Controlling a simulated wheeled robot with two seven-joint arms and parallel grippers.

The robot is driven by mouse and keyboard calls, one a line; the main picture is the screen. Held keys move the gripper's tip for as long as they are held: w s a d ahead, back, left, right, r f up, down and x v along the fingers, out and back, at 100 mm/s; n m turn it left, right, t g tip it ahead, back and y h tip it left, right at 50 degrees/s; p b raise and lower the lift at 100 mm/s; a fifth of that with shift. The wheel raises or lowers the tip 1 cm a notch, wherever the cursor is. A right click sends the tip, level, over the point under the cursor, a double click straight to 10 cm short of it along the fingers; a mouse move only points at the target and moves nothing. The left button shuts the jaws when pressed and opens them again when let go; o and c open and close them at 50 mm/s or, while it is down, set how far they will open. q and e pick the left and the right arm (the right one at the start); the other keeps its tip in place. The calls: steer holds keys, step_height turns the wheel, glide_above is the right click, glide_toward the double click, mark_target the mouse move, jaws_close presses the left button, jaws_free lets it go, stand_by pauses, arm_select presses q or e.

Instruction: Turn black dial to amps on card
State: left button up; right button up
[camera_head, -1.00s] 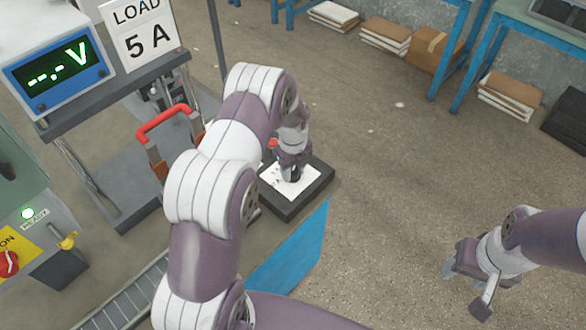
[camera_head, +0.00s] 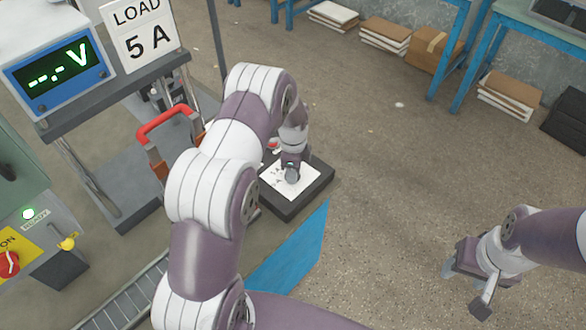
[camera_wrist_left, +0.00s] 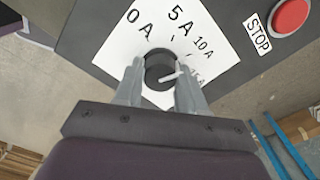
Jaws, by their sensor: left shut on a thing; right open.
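The black dial (camera_wrist_left: 158,66) sits on a white scale plate (camera_wrist_left: 107,47) marked 0 A, 5 A, 10 A and a partly hidden further mark. My left gripper (camera_wrist_left: 160,85) is shut on the dial, one finger on each side. The dial's white pointer line aims right in the left wrist view, towards the partly hidden mark below 10 A. In the head view my left gripper (camera_head: 291,174) is over the plate on the dark box (camera_head: 315,187). The card (camera_head: 140,34) reads LOAD 5 A. My right gripper (camera_head: 465,289) is open and empty above the floor.
A red STOP button (camera_wrist_left: 291,15) is beside the scale plate. A meter (camera_head: 58,72) shows "--.- V". A red-handled switch (camera_head: 164,122) stands left of my left arm. A yellow-backed red knob (camera_head: 8,263) is at far left.

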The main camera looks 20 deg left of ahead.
arm_select(q)
steer(key=n, duration=0.4)
steer(key=shift+n, duration=0.3)
steer(key=n, duration=0.4)
steer(key=shift+n, duration=0.3)
steer(key=o, duration=1.1)
steer(key=shift+c, duration=0.2)
step_height(320, 180, up, 13)
steer(key=shift+f+b, duration=0.15)
steer(key=shift+b, duration=0.2)
